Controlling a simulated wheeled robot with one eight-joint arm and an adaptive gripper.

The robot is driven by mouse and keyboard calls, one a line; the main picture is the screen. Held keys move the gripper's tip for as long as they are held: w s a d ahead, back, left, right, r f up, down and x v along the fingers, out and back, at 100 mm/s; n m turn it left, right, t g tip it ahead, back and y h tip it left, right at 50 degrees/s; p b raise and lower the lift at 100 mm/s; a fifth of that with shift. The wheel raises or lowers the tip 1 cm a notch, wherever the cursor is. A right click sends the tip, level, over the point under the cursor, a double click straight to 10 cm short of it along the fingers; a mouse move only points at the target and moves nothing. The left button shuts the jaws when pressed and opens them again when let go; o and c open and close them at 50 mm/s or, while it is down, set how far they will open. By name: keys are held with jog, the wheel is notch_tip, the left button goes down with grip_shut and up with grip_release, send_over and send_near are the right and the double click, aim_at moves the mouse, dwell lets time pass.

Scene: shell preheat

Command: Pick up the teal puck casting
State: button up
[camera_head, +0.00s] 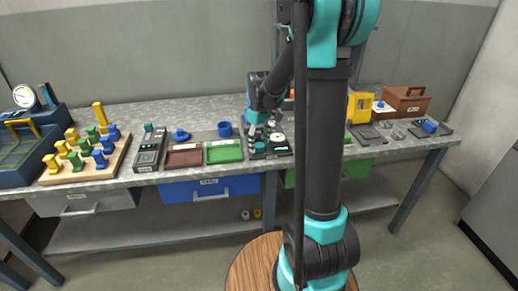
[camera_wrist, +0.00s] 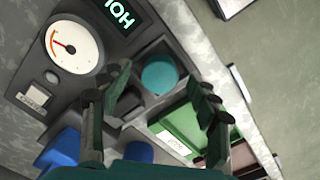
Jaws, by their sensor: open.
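The teal puck casting (camera_wrist: 159,74) shows in the wrist view as a round teal piece, seated in a dark square holder on a dark grey unit (camera_wrist: 28,75) with a dial gauge and a lit green display. My gripper (camera_wrist: 170,104) is open, with its fingers spread to either side in the picture. The puck lies between and beyond the fingertips, and I see no contact. In the head view my gripper (camera_head: 257,128) hangs over the bench at that unit, and the arm partly hides the area.
A green tray (camera_head: 224,151) and a dark red tray (camera_head: 184,156) lie left of the unit. A blue cup (camera_head: 225,129) stands behind the green tray. A wooden board (camera_head: 90,172) holds several coloured pieces. A yellow device (camera_head: 360,107) and brown box (camera_head: 407,100) stand at the right.

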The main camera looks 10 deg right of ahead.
aim_at(259, 145)
jog(key=shift+c, duration=0.5)
jog(key=c, duration=1.2)
jog(key=shift+r, duration=0.15)
notch_tip(259, 145, up, 20)
